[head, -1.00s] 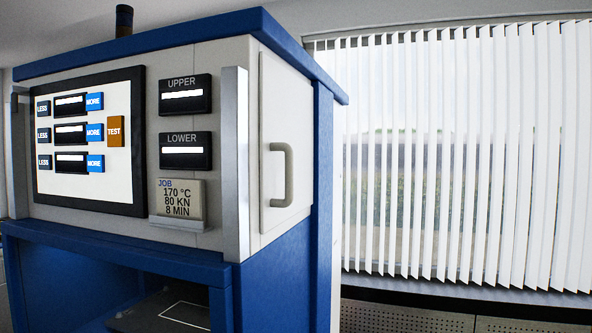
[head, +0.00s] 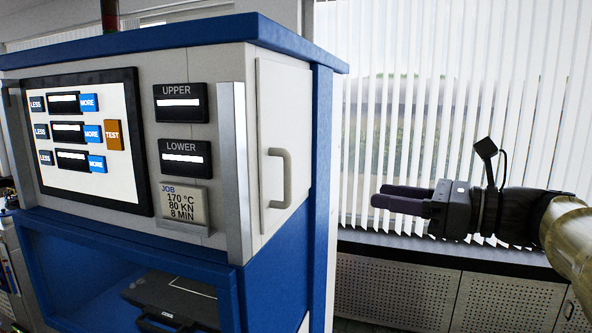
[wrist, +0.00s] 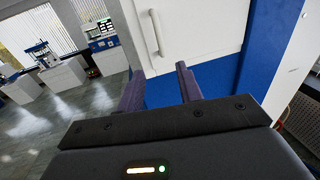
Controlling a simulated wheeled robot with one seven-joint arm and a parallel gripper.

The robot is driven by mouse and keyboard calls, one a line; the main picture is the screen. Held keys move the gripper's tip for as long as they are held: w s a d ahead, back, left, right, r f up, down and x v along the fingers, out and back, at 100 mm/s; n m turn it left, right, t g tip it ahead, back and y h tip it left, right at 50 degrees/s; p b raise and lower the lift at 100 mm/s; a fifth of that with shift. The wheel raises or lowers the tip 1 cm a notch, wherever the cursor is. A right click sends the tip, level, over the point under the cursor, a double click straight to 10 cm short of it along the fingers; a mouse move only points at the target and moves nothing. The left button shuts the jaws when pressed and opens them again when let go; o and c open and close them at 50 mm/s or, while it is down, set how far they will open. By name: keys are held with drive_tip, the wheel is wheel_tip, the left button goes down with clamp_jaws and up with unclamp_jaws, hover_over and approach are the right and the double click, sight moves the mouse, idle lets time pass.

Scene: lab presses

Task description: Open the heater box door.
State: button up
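The heater box door (head: 270,110) is a pale panel on the right side of the blue and white press, lying flush and shut.
A control screen (head: 85,145) and a job card (head: 184,206) are on the press front. A dark tray (head: 175,300) sits in the lower bay. A perforated cabinet (head: 400,290) stands below the window blinds at right. The wrist view shows open floor (wrist: 60,125) at left.

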drive_tip(key=shift+r, duration=0.35)
drive_tip(key=shift+a, duration=0.1)
drive_tip(key=p+x, duration=0.6)
drive_tip(key=x, duration=1.1)
drive_tip(key=shift+w+a+r, duration=0.1)
clamp_jaws()
